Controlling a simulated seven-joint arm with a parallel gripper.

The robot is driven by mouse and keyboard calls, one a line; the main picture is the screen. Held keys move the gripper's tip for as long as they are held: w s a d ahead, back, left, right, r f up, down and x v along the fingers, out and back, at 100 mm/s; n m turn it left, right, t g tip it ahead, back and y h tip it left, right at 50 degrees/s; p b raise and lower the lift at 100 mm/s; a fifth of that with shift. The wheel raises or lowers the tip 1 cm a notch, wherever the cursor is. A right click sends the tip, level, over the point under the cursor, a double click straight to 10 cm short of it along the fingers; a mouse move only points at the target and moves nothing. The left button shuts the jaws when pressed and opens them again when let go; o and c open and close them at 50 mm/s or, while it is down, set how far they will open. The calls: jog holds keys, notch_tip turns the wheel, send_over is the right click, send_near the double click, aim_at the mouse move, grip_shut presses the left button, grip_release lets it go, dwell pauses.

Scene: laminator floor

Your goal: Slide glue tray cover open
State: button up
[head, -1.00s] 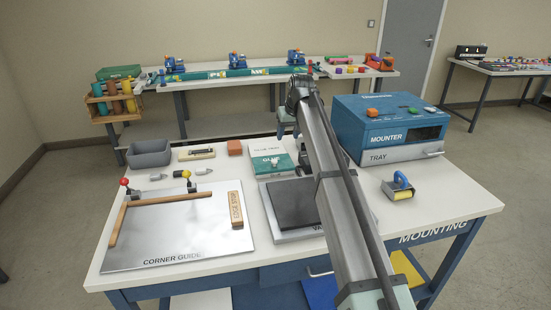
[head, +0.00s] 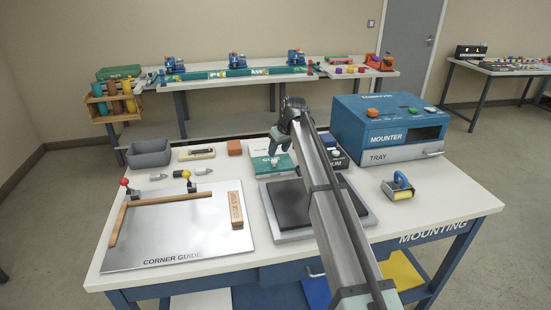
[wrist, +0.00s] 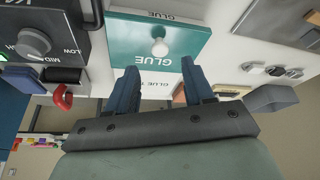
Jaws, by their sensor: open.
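The glue tray cover (head: 268,166) is a teal plate lettered GLUE, left of my arm on the bench. In the wrist view the cover (wrist: 143,35) lies just beyond my fingertips, its lettering upside down. Its round white knob (wrist: 160,47) stands up from it, in line with the space between my fingers but apart from them. A white GLUE TRAY label strip (wrist: 158,77) shows partly behind my fingers. My gripper (wrist: 159,72) is open and empty. In the head view my gripper (head: 281,146) hangs above the cover's far part and hides some of it.
The dark-topped vacuum plate (head: 287,203) lies in front of the cover. A dial box (wrist: 35,45) stands beside it, and the blue mounter (head: 385,125) is to the right.

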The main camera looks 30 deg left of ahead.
aim_at(274, 160)
jog(key=shift+x, duration=2.75)
jog(key=shift+c, duration=0.2)
grip_shut()
